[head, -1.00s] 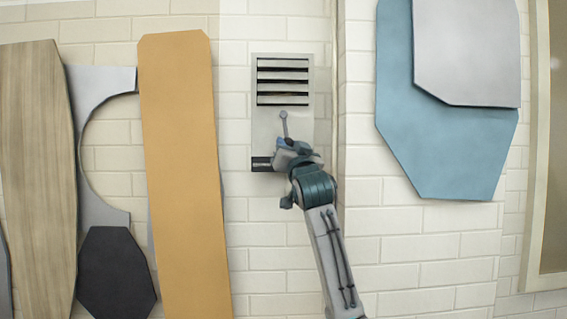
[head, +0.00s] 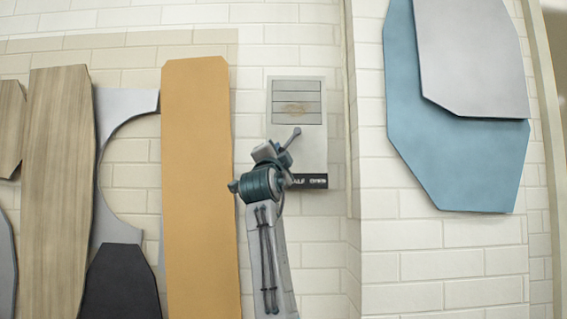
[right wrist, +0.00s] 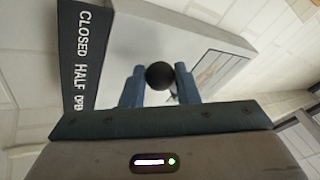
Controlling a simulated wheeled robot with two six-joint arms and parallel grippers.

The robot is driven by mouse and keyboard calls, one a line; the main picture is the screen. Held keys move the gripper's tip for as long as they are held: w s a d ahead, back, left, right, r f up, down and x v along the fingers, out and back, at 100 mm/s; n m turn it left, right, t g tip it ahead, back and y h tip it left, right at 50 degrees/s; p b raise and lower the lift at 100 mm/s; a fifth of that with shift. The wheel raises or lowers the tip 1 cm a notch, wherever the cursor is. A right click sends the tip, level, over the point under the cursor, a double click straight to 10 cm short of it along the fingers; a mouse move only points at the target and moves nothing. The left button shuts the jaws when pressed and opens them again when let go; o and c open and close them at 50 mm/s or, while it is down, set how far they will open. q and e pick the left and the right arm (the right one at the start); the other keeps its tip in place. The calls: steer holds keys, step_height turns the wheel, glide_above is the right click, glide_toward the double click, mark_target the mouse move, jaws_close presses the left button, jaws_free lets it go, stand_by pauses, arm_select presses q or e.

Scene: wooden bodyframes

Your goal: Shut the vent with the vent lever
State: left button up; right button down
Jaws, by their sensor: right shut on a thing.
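The vent (head: 297,100) is a grey panel on the white brick wall, and its slats lie flat with only thin lines between them. The vent lever (head: 293,136) is below the slats, tilted with its round pivot end up and right and its lower end down and left. My right gripper (head: 272,154) is at that lower end, over the left of the dark label strip (head: 312,181). In the right wrist view, the blue fingers are shut on the lever's black knob (right wrist: 159,75). The strip there reads CLOSED, HALF and a partly hidden word (right wrist: 80,60). My left gripper is out of view.
A tan board (head: 200,180) leans on the wall left of my right arm. Wood-grain, grey and black panels stand further left. A blue panel (head: 445,150) with a grey one over it hangs right of the wall corner. The wall below the vent is clear.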

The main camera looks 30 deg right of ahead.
steer(key=shift+a+r+m+g, duration=0.15)
steer(key=shift+r+m+g, duration=0.1)
steer(key=shift+m+g, duration=0.2)
steer(key=c, duration=1.1)
jaws_free()
steer(key=shift+w, duration=0.1)
steer(key=shift+f, duration=0.15)
steer(key=b+v, duration=0.5)
steer(key=v, duration=0.5)
steer(key=shift+a+f, duration=0.2)
steer(key=shift+f, duration=0.05)
